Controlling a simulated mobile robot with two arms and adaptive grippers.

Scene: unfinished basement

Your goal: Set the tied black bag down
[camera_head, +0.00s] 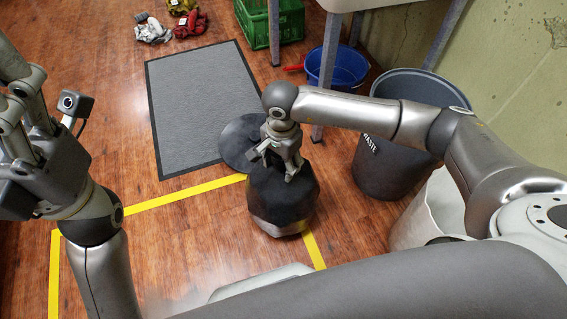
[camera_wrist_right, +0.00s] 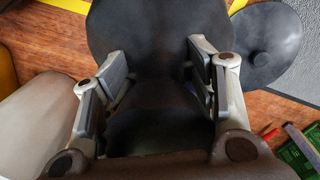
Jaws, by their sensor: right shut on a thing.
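The tied black bag (camera_head: 283,205) hangs or stands below my right gripper (camera_head: 285,165), over the yellow floor line. I cannot tell whether its bottom touches the floor. The right gripper is shut on the bag's top. In the right wrist view the bag (camera_wrist_right: 150,30) fills the middle, with the gripper's fingers (camera_wrist_right: 160,85) on both sides of its dark neck. My left gripper (camera_head: 20,105) is at the left edge, away from the bag; its fingertips do not show clearly.
A round black lid (camera_head: 238,143) lies behind the bag, by a grey mat (camera_head: 195,100). A dark waste bin (camera_head: 385,170) and a pale bin (camera_head: 425,215) stand right. A blue tub (camera_head: 338,68), green crate (camera_head: 285,22) and gloves (camera_head: 190,24) lie farther back. Floor left of the bag is clear.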

